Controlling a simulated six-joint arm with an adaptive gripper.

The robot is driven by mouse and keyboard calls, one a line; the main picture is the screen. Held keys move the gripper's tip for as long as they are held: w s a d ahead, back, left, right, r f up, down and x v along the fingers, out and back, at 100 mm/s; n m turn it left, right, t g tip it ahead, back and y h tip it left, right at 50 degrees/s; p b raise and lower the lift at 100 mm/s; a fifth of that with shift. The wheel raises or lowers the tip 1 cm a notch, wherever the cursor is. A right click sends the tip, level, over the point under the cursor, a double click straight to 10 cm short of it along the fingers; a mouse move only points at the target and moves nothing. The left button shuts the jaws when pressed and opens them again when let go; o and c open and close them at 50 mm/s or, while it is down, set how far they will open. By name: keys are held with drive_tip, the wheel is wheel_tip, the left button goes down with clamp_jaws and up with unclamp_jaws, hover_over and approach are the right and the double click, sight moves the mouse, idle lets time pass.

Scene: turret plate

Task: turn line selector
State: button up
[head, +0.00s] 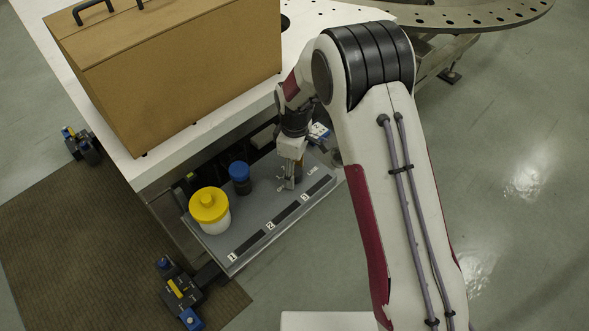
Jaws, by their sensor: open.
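A grey panel shelf (262,206) juts out from the side of the white table, with a dark strip marked 1, 2 and 3 along its front edge. My gripper (287,183) points down over the right part of this panel, next to small white lettering that seems to read "LINE". It is open. The selector's pointing direction is hidden by my gripper.
A white jar with a yellow lid (209,207) and a dark jar with a blue cap (240,176) stand on the panel, left of my gripper. A large brown case (190,65) rests on the white table behind. Blue-and-yellow devices (178,291) sit at the lower left.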

drive_tip(key=c, duration=1.1)
